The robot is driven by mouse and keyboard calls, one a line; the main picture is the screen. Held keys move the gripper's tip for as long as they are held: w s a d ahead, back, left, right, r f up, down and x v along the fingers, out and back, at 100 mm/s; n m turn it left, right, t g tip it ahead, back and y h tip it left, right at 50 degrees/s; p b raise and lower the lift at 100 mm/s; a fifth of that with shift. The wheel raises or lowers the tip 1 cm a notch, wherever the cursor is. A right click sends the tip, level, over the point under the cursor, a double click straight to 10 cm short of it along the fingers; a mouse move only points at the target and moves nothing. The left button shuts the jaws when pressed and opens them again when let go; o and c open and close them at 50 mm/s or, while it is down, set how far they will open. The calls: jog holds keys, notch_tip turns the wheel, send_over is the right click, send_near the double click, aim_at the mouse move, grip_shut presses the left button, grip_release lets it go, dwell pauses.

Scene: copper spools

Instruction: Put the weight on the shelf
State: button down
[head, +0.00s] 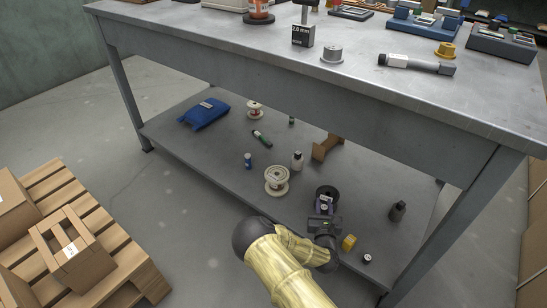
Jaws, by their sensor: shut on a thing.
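My gripper (325,212) is over the right part of the lower shelf (220,160), under the workbench top. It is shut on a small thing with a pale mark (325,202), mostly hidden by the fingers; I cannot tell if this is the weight. A dark round spool-like thing (327,189) is right beyond the fingertips. A silver knobbed weight (332,53) and a brass knobbed weight (446,49) stand on the workbench top (250,40), away from my gripper.
White spools (277,180), a blue bag (204,114), a brown bracket (326,147), a dark bottle (397,211) and a yellow block (349,243) occupy the shelf. Bench legs (470,210) flank it. A pallet (120,260) with boxes stands left. The shelf's front left is clear.

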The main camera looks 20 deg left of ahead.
jog(key=shift+f+b, duration=1.35)
jog(key=shift+f, duration=1.1)
notch_tip(320, 180, down, 5)
jog(key=b, duration=0.3)
jog(key=c, duration=1.2)
grip_release()
jog(key=shift+f, duration=0.1)
